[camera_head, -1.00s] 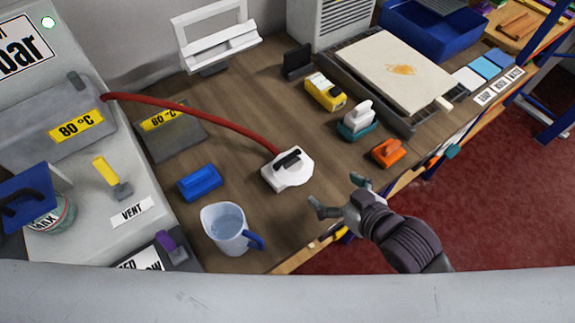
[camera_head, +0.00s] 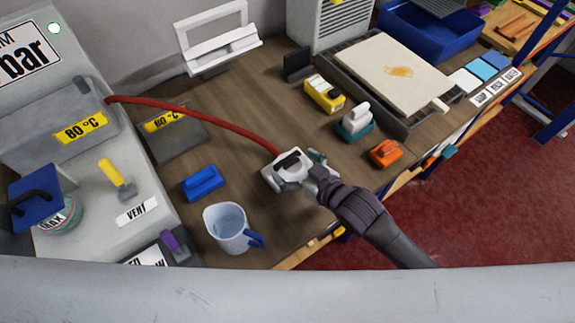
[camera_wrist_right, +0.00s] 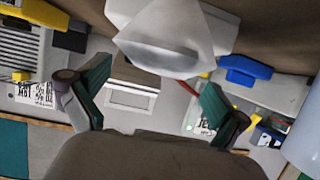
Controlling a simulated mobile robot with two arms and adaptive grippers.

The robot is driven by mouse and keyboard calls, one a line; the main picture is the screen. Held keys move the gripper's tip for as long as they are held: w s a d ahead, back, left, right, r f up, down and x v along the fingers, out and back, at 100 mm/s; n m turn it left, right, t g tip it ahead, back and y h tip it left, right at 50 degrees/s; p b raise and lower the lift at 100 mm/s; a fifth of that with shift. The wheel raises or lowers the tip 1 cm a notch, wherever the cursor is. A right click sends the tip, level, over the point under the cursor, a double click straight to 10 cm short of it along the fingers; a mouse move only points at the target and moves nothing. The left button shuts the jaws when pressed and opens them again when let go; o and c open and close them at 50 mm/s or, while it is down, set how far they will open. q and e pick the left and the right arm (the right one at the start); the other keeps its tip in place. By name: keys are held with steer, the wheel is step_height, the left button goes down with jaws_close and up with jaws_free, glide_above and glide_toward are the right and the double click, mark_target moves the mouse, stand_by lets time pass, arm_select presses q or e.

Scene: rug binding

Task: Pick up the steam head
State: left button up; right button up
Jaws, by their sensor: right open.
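The white steam head (camera_head: 283,172) with a dark handle on top sits on the wooden bench, joined to a red hose (camera_head: 205,111). My right gripper (camera_head: 300,166) is at the steam head's right side, its fingers reaching around it. In the right wrist view the white steam head (camera_wrist_right: 172,38) is large at the top, ahead of the two spread green-padded fingers of the right gripper (camera_wrist_right: 150,95). The fingers look open; contact cannot be told. My left gripper is not in view.
A water jug (camera_head: 228,228) and blue block (camera_head: 202,182) stand to the left of the steam head. A teal-based white tool (camera_head: 355,122), an orange tool (camera_head: 385,153) and a yellow box (camera_head: 324,94) stand to the right. The bench's front edge is close.

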mark_target(287, 159)
steer(key=x, duration=0.3)
steer(key=shift+w, duration=0.2)
steer(key=shift+s, duration=0.1)
steer(key=shift+c, duration=0.3)
steer(key=c, duration=1.3)
steer(key=shift+r, duration=0.1)
steer(key=shift+c, duration=0.6)
steer(key=shift+r, duration=0.1)
